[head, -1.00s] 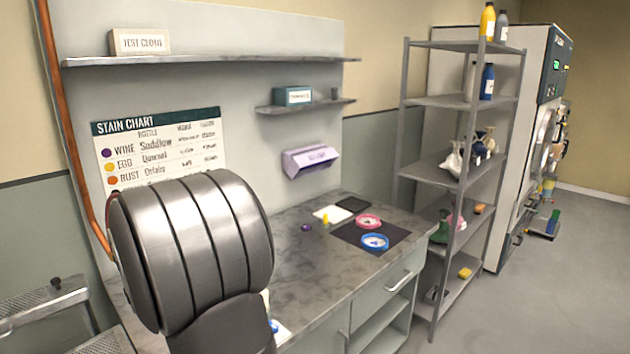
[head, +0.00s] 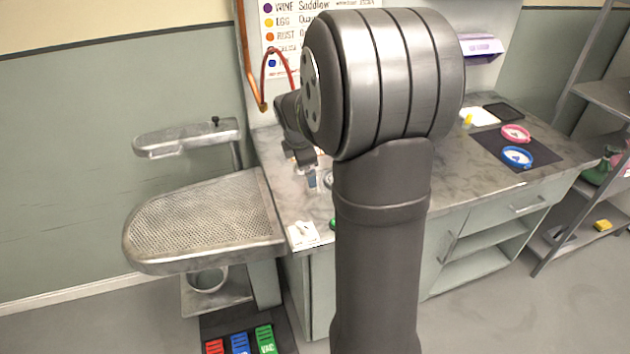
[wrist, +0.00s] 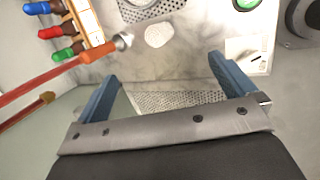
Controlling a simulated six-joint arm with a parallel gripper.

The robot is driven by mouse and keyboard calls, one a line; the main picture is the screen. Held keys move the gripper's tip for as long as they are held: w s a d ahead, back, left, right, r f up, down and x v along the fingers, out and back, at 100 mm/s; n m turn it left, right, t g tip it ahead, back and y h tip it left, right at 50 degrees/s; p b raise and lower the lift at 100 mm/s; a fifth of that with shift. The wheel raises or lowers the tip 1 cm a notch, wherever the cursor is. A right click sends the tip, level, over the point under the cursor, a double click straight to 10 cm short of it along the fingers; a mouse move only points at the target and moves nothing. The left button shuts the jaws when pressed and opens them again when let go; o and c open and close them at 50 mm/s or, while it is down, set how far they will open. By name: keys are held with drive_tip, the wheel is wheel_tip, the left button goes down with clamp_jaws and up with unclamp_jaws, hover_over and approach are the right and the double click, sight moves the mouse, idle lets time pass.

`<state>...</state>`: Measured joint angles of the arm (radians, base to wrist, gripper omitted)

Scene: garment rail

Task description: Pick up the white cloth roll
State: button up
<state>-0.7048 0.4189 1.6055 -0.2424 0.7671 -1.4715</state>
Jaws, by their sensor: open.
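I cannot make out a white cloth roll for certain. A small white item (head: 303,232) lies at the left front corner of the counter in the head view; its shape is too small to tell. In the wrist view a white rounded piece (wrist: 158,35) lies on the marbled counter, beyond the fingers. A white card (wrist: 247,50) with a small mark lies to its right. My gripper (wrist: 163,82) is open, its two blue fingers wide apart with nothing between them. In the head view my gripper (head: 312,178) is over the left part of the counter, partly hidden by my arm.
A perforated pressing board (head: 205,222) stands left of the counter. In the wrist view an orange-handled hose (wrist: 98,50) and a rack with coloured handles (wrist: 80,30) are at upper left.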

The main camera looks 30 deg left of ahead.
drive_tip(key=shift+c, duration=0.4)
drive_tip(key=c, duration=0.8)
drive_tip(key=w+a+r+m+g+h, duration=0.1)
drive_tip(key=w+r+m+g, duration=0.4)
drive_tip(key=m, duration=0.4)
drive_tip(key=shift+c, duration=0.2)
drive_tip(key=shift+t, duration=0.3)
drive_tip(key=f, duration=1.8)
drive_tip(key=shift+w+a, duration=0.15)
drive_tip(key=shift+w, duration=0.2)
